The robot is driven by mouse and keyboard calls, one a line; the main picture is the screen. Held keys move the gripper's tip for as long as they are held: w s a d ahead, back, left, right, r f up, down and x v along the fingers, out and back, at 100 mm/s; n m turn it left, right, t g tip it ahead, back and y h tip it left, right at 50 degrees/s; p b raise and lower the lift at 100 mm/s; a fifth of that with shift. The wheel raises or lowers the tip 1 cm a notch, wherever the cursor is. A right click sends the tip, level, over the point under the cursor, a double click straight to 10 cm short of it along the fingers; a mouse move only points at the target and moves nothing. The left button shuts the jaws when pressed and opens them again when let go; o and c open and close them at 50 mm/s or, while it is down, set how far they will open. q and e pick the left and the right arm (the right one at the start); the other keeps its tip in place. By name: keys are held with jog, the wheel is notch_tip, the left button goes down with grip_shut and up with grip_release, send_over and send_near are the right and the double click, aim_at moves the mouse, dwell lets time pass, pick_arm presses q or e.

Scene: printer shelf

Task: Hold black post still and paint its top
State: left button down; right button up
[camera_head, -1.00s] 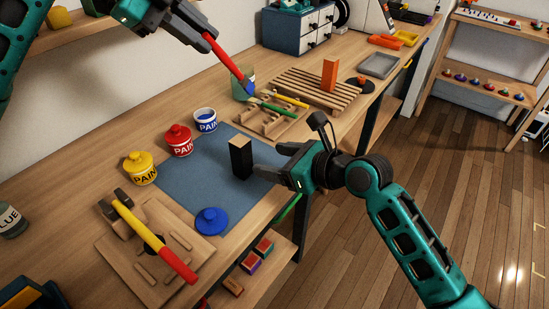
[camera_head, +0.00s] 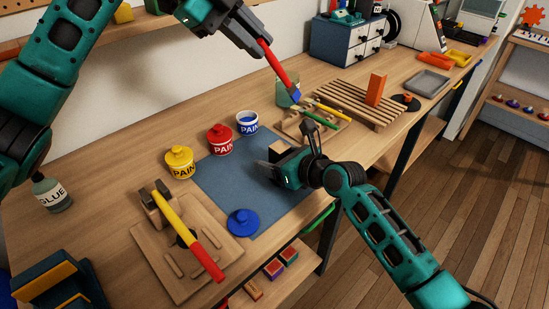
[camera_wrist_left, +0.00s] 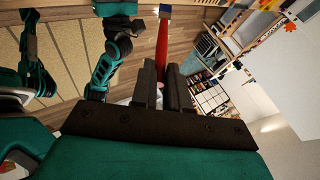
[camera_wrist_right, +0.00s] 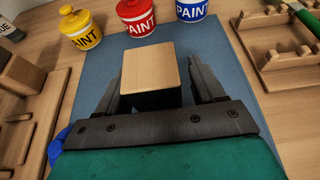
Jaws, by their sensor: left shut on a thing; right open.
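The black post (camera_wrist_right: 150,98) with its bare wood top (camera_wrist_right: 150,66) stands upright on the blue mat. In the head view its top (camera_head: 280,146) shows behind my right gripper, which hides most of the post. My right gripper (camera_head: 268,163) is open, with one finger on each side of the post. My left gripper (camera_head: 260,42) is shut on the red-handled brush (camera_head: 271,58), held high above the bench with its blue end down. The brush also shows in the left wrist view (camera_wrist_left: 162,45). The open blue paint pot (camera_head: 247,123) stands behind the mat.
Red (camera_head: 220,139) and yellow (camera_head: 180,162) lidded pots stand left of the blue one. A blue lid (camera_head: 242,222) lies on the mat (camera_head: 218,183). A hammer (camera_head: 190,235) rests on a wooden holder, front left. A brush rack (camera_head: 311,121) and slatted rack (camera_head: 352,103) stand at right.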

jog(key=shift+w+a, duration=0.1)
jog(key=c, duration=1.1)
